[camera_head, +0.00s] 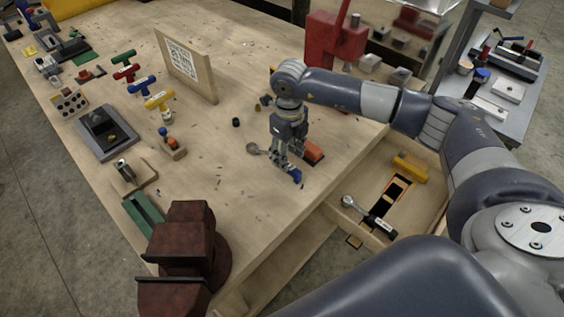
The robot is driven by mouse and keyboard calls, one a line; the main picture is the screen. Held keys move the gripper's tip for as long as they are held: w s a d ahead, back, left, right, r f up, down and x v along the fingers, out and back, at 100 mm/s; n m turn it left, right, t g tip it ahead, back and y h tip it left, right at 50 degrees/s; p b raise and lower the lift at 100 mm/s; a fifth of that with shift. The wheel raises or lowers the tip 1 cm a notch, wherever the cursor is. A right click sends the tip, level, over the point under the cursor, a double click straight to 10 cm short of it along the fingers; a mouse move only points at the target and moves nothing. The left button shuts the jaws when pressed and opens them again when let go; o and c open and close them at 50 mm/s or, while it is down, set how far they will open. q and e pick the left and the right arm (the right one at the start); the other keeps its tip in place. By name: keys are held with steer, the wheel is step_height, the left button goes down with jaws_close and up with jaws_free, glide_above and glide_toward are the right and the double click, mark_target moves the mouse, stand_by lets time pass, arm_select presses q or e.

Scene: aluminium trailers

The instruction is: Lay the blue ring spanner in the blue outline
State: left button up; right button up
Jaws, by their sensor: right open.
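The blue ring spanner lies on the wooden bench, partly hidden by my right gripper (286,163). An open drawer (436,214) at the right holds a dark, orange-edged outline (398,189). I cannot make out a blue outline there. My left gripper is not in view.
A ratchet (381,222) with a black grip and a yellow tool (411,167) lie in the drawer. An orange-red block (314,153) is right beside the gripper. A dark red vise (185,245) stands at the near corner. The bench between vise and gripper is mostly clear.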

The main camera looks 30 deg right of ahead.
steer(key=f, duration=0.1)
steer(key=f+p, duration=0.1)
steer(key=f, duration=0.1)
steer(key=f+p, duration=0.1)
steer(key=shift+w+a+f, duration=0.15)
steer(key=shift+a+f, duration=0.2)
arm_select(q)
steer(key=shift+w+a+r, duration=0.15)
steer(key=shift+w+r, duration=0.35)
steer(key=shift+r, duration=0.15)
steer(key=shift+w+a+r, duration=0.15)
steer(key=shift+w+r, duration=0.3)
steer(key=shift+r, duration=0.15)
arm_select(e)
jaws_close()
steer(key=shift+w, duration=0.1)
